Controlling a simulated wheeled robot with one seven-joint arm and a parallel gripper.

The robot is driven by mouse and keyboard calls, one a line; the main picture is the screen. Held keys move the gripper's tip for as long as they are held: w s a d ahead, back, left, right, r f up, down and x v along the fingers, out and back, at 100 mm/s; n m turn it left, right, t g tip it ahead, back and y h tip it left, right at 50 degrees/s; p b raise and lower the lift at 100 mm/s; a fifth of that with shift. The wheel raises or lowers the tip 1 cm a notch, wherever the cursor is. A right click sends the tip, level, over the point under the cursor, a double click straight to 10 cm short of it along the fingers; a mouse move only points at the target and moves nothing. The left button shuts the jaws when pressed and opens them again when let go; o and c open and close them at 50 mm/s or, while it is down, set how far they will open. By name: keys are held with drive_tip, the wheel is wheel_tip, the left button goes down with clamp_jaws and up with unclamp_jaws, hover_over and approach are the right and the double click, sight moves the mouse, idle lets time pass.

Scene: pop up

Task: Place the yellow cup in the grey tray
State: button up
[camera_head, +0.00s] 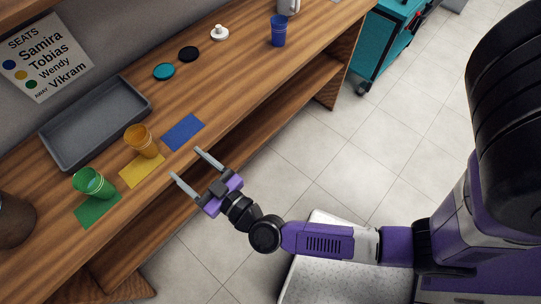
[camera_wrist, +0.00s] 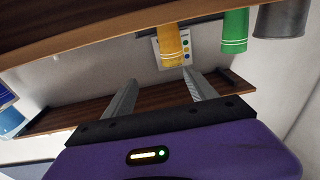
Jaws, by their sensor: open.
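The yellow cup (camera_head: 141,141) stands on the wooden counter at the back edge of the yellow mat (camera_head: 142,170), close to the front edge of the grey tray (camera_head: 97,121). The tray's inside looks empty. My gripper (camera_head: 184,162) is open and empty at the counter's front edge, to the right of the yellow cup and apart from it. In the wrist view the yellow cup (camera_wrist: 171,46) appears beyond the two open fingers (camera_wrist: 160,92), at the top middle. Nothing is between the fingers.
A green cup (camera_head: 94,183) stands by the green mat (camera_head: 98,209), left of the yellow cup. A blue mat (camera_head: 183,132) lies to its right. A blue cup (camera_head: 279,31), a teal disc (camera_head: 164,71) and a black disc (camera_head: 188,54) are farther right. A dark pot (camera_head: 14,220) stands far left.

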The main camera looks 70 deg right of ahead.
drive_tip(key=s+r+n+g+y, duration=0.1)
drive_tip(key=s+r, duration=0.4)
drive_tip(key=s, duration=0.7)
drive_tip(key=s+r+n+g+y, duration=0.1)
drive_tip(key=s+r, duration=0.4)
drive_tip(key=s, duration=0.8)
drive_tip(key=g+y, duration=0.1)
drive_tip(key=y, duration=0.1)
drive_tip(key=shift+n+y, duration=0.4)
drive_tip(key=shift+o, duration=0.8)
drive_tip(key=shift+s+r, duration=0.4)
